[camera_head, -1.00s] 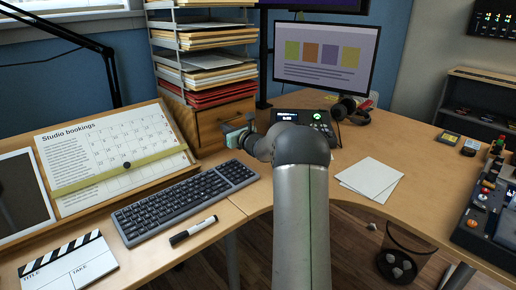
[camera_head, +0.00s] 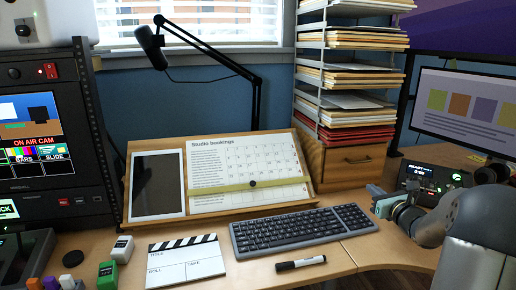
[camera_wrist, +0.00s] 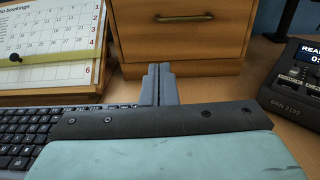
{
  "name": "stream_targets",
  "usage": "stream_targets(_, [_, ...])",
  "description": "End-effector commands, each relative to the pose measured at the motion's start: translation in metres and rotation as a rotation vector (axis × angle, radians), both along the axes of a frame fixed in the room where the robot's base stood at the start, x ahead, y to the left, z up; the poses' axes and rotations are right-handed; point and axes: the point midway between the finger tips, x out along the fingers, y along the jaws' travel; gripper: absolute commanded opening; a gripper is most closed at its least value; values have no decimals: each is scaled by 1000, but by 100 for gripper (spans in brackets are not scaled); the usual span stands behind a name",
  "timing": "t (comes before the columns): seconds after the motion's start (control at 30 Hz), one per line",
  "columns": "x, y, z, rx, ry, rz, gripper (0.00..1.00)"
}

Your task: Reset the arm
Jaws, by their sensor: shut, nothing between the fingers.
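My gripper (camera_head: 374,190) is in the right part of the head view, above the desk between the keyboard and the small console. In the wrist view my gripper (camera_wrist: 160,72) has its two grey fingers together, with nothing between them. They point toward the lower front of the wooden drawer unit (camera_wrist: 220,45), which also shows in the head view (camera_head: 345,163). I cannot tell the exact gap to it. My arm comes in from the right edge of the head view.
The keyboard (camera_head: 300,228) lies left of my gripper. The console with a lit display (camera_head: 432,183) stands close to its right. A marker (camera_head: 300,263), clapperboard (camera_head: 186,262) and booking board (camera_head: 245,172) are farther left. Paper trays (camera_head: 350,75) rise above the drawer unit.

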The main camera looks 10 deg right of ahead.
Motion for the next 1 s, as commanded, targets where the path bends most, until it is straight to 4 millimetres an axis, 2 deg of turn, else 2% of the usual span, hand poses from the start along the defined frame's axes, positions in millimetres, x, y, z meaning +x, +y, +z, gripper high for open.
stream_targets(0.07, [2,28,14,-55,20,64,0])
stream_targets(0.17, [-2,85,31,-188,68,210,0])
stream_targets(0.27, [-20,159,49,-379,120,413,0])
stream_targets(0.3, [-31,187,54,-463,137,501,0])
stream_targets(0.37, [-53,228,62,-597,158,641,0])
stream_targets(0.4, [-70,253,66,-690,168,737,0])
stream_targets(0.47, [-101,288,73,-842,176,889,0])
stream_targets(0.5, [-124,308,78,-949,176,997,0])
stream_targets(0.57, [-163,333,85,-1121,165,1167,0])
stream_targets(0.6, [-191,345,90,-1243,149,1288,0])
stream_targets(0.7, [-258,357,102,-1548,87,1583,0])
stream_targets(0.8, [-307,350,112,-1810,7,1826,0])
stream_targets(0.9, [-336,337,120,-2004,-69,1999,0])
stream_targets(1.0, [-351,327,123,-2123,-122,2106,0])
